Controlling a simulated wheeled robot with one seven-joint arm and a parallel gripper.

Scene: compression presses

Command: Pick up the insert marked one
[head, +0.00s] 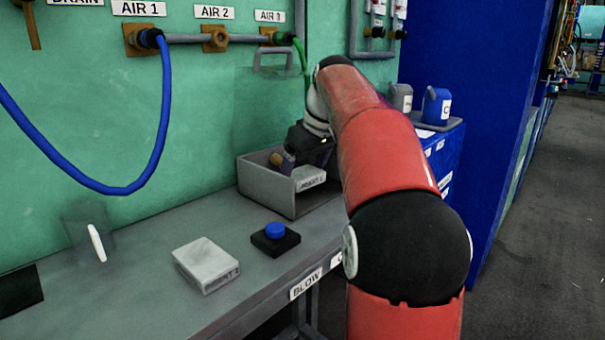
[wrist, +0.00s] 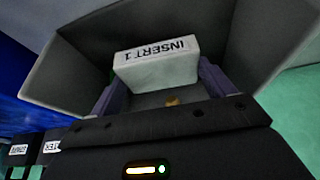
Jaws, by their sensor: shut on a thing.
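The insert marked one is a pale grey block with an "INSERT 1" label. In the wrist view the insert (wrist: 158,66) sits between the two purple fingers of my gripper (wrist: 157,82), which is shut on it. In the head view the insert (head: 309,178) shows at the open grey bin (head: 266,193), with my gripper (head: 300,165) reaching in from above. The bin walls surround the insert in the wrist view. Whether it touches the bin floor cannot be told. A second block marked insert 2 (head: 206,264) lies on the bench to the left.
A black box with a blue button (head: 275,238) stands on the bench (head: 150,265) in front of the bin. A brown-handled item (head: 277,160) lies in the bin. A blue hose (head: 160,120) hangs at the left. Blue drawers (head: 445,155) with jugs stand behind my arm.

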